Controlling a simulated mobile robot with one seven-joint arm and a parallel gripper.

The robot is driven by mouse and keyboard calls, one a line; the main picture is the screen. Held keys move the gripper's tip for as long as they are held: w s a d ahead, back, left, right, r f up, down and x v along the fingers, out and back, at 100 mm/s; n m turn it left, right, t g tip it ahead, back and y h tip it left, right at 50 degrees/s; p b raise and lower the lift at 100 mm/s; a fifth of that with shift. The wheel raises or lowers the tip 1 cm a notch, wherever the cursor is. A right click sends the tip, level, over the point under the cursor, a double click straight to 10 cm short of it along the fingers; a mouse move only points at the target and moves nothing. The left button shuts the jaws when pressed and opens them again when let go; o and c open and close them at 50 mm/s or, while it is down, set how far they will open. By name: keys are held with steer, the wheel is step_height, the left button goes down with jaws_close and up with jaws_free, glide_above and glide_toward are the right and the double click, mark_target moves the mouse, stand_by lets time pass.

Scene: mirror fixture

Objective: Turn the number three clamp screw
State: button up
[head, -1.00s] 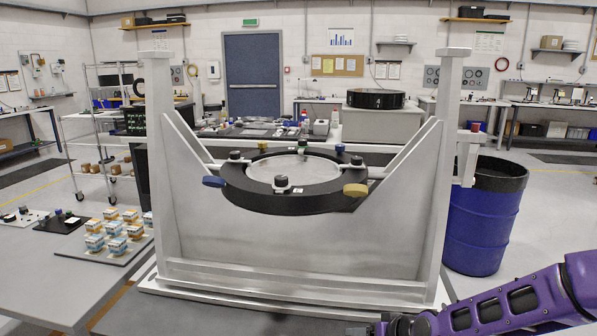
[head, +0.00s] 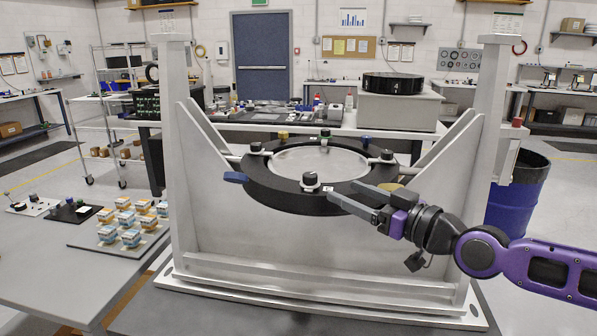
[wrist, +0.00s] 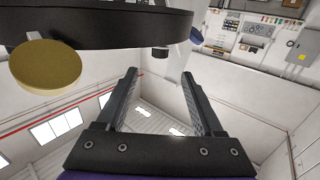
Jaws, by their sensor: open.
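A black ring (head: 285,200) with a pale round mirror (head: 320,162) sits in a grey metal frame. Several black knobs stand on the ring, one at the front (head: 310,181) and one at the right (head: 387,155). Coloured knobs sit at its rim: a blue one (head: 235,177) at left and a yellow one (head: 391,187) at front right, partly behind my gripper. The small labels are too small to read. My gripper (head: 342,191) is open and empty at the ring's front right edge. In the wrist view, the yellow knob (wrist: 45,65) is left of the fingers (wrist: 158,75), apart from them.
The frame's right upright (head: 486,150) stands close behind my arm. A blue barrel (head: 512,205) is beyond it. A tray (head: 85,243) with several small boxes (head: 130,220) lies on the table at left. A bench (head: 400,135) stands behind the frame.

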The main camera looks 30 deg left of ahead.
mark_target(305, 174)
steer(key=x, duration=1.4)
steer(key=shift+f, duration=0.1)
jaws_close()
